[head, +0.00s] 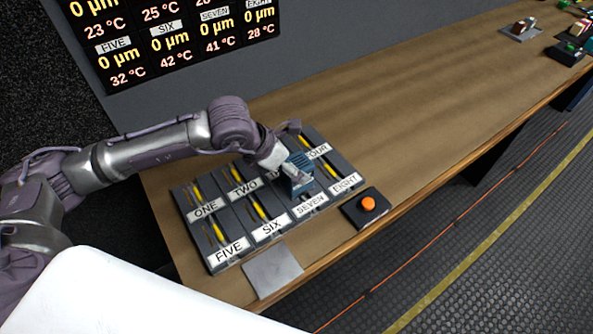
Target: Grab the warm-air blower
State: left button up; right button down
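My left arm reaches in from the left over the numbered panel (238,262). My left gripper (284,160) is above the panel's THREE and SEVEN area. A small dark blue ribbed block (297,182) sits right at the gripper's end and covers part of the THREE label. It may be the warm-air blower, but I cannot tell for sure. The fingertips are too small and hidden to show whether they grip it. My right gripper is not in view.
An orange button (368,204) on a black box is right of the panel. A grey plate (272,272) lies at the front edge of the wooden bench (400,110). Small devices (521,29) stand at the far right end. A readout screen (170,35) hangs behind. The bench middle is clear.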

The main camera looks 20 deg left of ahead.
pick_arm(q)
jog(key=shift+x, duration=1.55)
jog(key=shift+w+r, duration=0.1)
jog(key=c, duration=1.4)
grip_shut()
jog(key=shift+r, duration=0.15)
